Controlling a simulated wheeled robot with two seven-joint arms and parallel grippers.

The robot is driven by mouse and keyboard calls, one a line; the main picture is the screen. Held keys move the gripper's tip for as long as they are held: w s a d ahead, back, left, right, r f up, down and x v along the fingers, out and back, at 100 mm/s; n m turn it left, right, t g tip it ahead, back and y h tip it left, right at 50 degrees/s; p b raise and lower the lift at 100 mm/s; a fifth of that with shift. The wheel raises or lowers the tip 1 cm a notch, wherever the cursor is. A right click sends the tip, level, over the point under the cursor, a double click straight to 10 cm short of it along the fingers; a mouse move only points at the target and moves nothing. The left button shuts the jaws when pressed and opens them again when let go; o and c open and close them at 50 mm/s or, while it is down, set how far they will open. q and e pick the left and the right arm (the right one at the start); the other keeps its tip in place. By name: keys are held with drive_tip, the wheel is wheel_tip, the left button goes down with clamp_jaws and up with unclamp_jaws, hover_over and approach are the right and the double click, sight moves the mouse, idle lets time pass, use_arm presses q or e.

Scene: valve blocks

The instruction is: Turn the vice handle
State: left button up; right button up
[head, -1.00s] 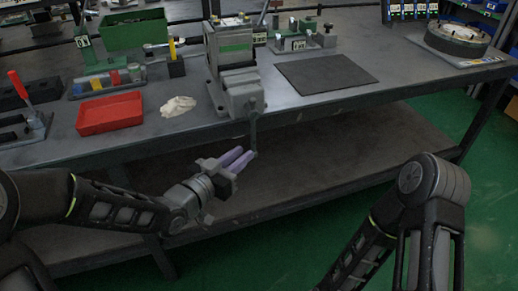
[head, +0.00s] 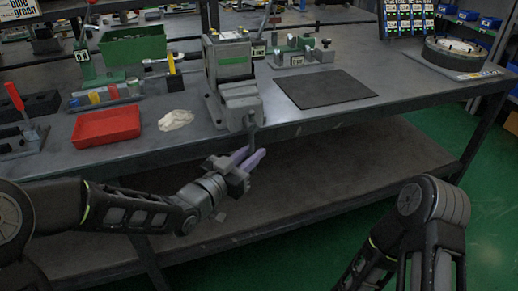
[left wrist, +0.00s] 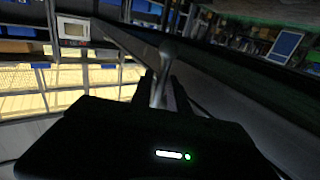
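The grey vice (head: 240,104) with a green band stands at the front edge of the workbench. Its handle (head: 252,134) hangs down past the bench edge. My left gripper (head: 259,153) is below that edge, its purple-grey fingers pointing up at the handle's lower end. In the left wrist view the handle (left wrist: 167,58), with a rounded end, lies between the two dark fingers, which stand a little apart. Contact between fingers and handle cannot be made out. My right arm shows at the lower right, but its gripper is out of view.
The workbench (head: 300,118) has a red tray (head: 106,126), a pale cloth-like heap (head: 175,119) and a green bin (head: 133,46) on the left. A dark mat (head: 325,89) lies right of the vice. A lower shelf (head: 350,150) runs under the bench.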

sight(253, 153)
use_arm(q)
drive_tip(key=shift+x, duration=1.55)
drive_tip(key=shift+c, duration=0.4)
drive_tip(key=shift+s, duration=0.1)
clamp_jaws()
